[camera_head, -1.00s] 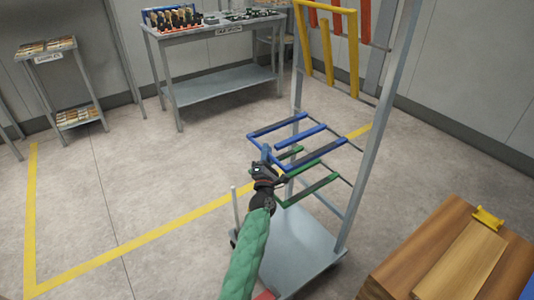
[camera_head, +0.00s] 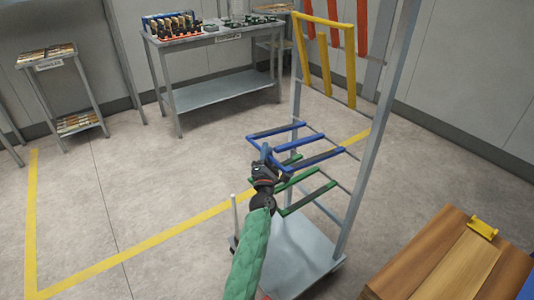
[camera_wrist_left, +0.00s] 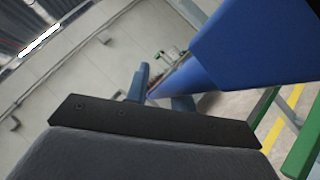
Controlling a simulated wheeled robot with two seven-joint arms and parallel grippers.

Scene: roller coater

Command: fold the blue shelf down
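The blue shelf (camera_head: 290,131) is a frame of blue bars on the rack. It sticks out from the uprights, nearly level, its free edge tilted up slightly compared with the green shelf (camera_head: 310,199) just below. My left gripper (camera_head: 267,158) is at the free front edge of the blue shelf, near its closer corner; it hides part of that edge. In the left wrist view a blue bar (camera_wrist_left: 255,45) passes very close to the gripper. The fingers are not clear enough to tell open from shut. My right gripper is not in view.
A yellow shelf (camera_head: 349,66) stands folded up above, with red bars (camera_head: 362,28) higher still. The rack's grey base (camera_head: 300,262) lies below. Wooden boards (camera_head: 455,262) are at lower right. A grey workbench (camera_head: 220,90) stands behind; floor at left is clear.

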